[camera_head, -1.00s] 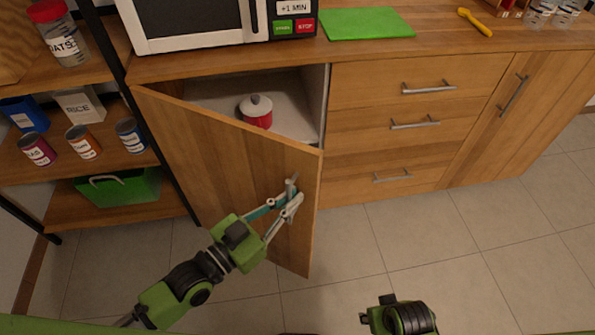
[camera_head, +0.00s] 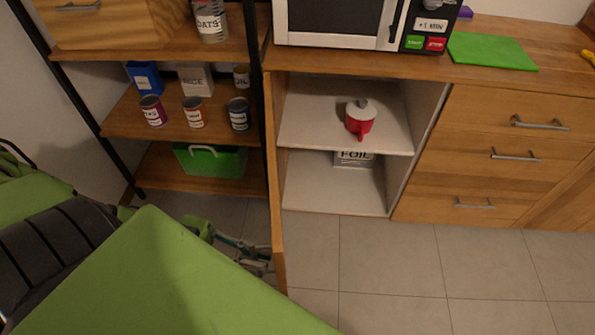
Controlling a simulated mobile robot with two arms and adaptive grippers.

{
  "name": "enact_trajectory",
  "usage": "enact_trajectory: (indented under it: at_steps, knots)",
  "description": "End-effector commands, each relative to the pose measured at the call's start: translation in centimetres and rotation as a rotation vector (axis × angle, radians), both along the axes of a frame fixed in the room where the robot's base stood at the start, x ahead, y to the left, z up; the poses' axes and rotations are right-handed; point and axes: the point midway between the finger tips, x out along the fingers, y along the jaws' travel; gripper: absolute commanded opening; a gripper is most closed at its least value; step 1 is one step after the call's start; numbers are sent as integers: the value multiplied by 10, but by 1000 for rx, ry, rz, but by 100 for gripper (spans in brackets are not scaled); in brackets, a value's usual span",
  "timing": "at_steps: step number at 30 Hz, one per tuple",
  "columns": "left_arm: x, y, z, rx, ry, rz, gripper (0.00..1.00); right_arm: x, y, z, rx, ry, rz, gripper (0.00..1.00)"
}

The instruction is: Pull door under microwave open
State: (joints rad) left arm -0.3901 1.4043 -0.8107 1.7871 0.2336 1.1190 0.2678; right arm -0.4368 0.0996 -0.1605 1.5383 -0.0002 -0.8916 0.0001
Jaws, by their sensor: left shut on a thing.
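The wooden door (camera_head: 277,190) under the white microwave (camera_head: 345,22) stands wide open, seen nearly edge-on at the left of its cabinet. The cabinet interior (camera_head: 345,195) shows fully, with a middle shelf. My left gripper (camera_head: 262,262) is low at the left side of the door, near its free edge. It is shut on the door's handle, which is mostly hidden behind the gripper and door. My left arm fills the lower left of the view. My right gripper is not in view.
A red pot with a white lid (camera_head: 360,119) sits on the cabinet's middle shelf, and a foil box (camera_head: 354,158) stands below it. A shelf rack with cans (camera_head: 194,113) and a green crate (camera_head: 211,161) is at the left. The tiled floor (camera_head: 390,265) in front is clear.

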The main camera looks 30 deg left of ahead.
Motion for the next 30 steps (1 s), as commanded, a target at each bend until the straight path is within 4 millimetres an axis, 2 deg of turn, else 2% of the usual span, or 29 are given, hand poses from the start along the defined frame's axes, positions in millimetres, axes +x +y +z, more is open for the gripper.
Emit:
enact_trajectory:
  at_steps: [3,10,23,24,25,30]
  knots:
    - [-12,20,-2,5,3,-49,0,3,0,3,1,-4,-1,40]
    - [-23,40,-2,3,1,-99,0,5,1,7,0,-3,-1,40]
    - [-25,43,-2,0,1,-108,0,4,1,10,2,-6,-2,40]
    - [-25,43,-2,1,0,-108,12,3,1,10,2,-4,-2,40]
    - [-25,43,-2,1,0,-107,14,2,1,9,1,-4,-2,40]
    - [-25,43,-1,0,-1,-107,14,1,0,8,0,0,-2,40]
